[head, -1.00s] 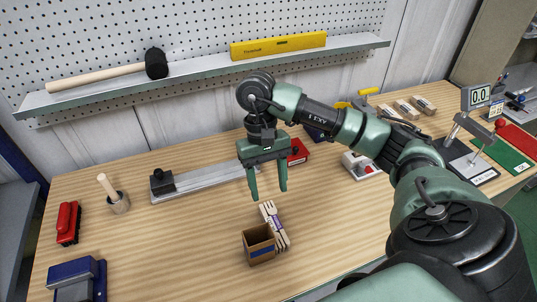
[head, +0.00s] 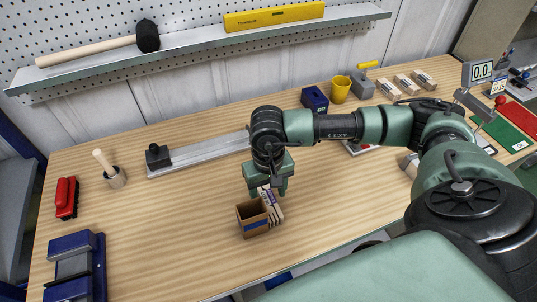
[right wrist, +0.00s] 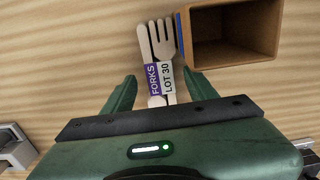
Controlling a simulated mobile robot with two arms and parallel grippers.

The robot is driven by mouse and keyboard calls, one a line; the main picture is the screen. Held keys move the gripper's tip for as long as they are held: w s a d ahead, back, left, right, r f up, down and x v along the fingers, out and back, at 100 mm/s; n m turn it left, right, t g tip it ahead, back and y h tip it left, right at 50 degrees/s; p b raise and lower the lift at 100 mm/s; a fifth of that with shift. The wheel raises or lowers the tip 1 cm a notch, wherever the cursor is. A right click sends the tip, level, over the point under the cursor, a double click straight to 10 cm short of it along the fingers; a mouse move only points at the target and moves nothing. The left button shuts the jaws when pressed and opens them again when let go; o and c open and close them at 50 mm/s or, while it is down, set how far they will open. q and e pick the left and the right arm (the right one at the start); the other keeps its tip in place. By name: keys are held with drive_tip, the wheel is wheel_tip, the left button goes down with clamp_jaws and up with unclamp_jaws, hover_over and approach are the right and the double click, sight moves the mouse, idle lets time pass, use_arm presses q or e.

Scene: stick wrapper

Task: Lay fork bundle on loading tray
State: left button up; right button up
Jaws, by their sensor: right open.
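The fork bundle (head: 274,210) is a flat set of pale wooden forks on the table, beside a small open brown box. In the right wrist view the bundle (right wrist: 158,75) has a purple and white band reading FORKS LOT 30. My right gripper (head: 268,191) is open over the bundle, partly hiding it in the head view. In the right wrist view the bundle lies between the two spread fingers (right wrist: 160,82), with gaps on both sides. A long grey metal rail (head: 205,152), possibly the loading tray, lies behind to the left. My left gripper is not in view.
The brown box (head: 252,221) stands close to the bundle. A black block (head: 158,156) sits on the rail's left end. A wooden-handled holder (head: 112,172), red stapler-like tool (head: 66,197) and blue device (head: 75,268) stand left. A yellow cup (head: 340,89) stands behind. The front middle is clear.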

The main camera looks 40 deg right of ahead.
drive_tip(key=shift+f, duration=0.4)
clamp_jaws()
drive_tip(key=shift+r, duration=0.1)
